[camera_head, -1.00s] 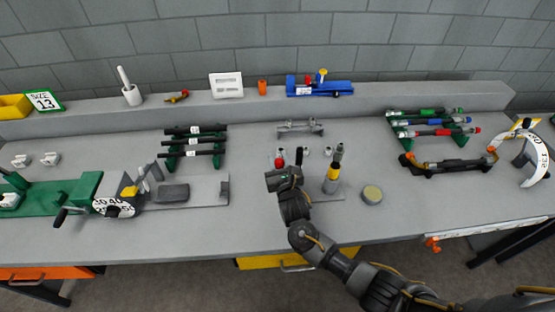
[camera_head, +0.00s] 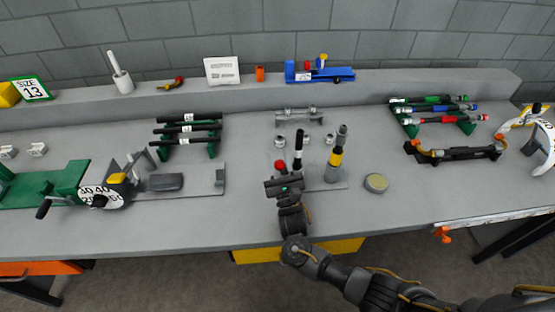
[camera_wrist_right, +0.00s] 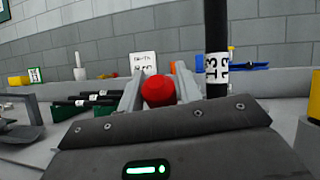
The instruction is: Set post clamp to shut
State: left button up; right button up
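The post clamp shows as a red ball knob (camera_head: 281,164) beside an upright black post (camera_head: 298,146) with a white label, at the bench's middle. In the right wrist view the red knob (camera_wrist_right: 157,91) sits between the two fingers of my right gripper (camera_wrist_right: 158,80); I cannot tell whether they touch it. The fingers are apart. The black post (camera_wrist_right: 216,40), labelled 13, stands just right of the fingers. In the head view my right gripper (camera_head: 284,179) is at the near side of the knob and hides the clamp's lower part. My left gripper is out of view.
Small metal fittings (camera_head: 304,137) stand behind. A green fixture with a dial (camera_head: 100,194) and a rack of black rods (camera_head: 188,135) are to the left.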

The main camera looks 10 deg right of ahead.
jog(key=shift+s+f, duration=0.1)
jog(key=shift+f, duration=0.05)
jog(key=s+d+p, duration=0.1)
jog(key=s+d, duration=0.1)
jog(key=s, duration=1)
jog(key=shift+s+f, duration=0.15)
jog(key=shift+s, duration=0.2)
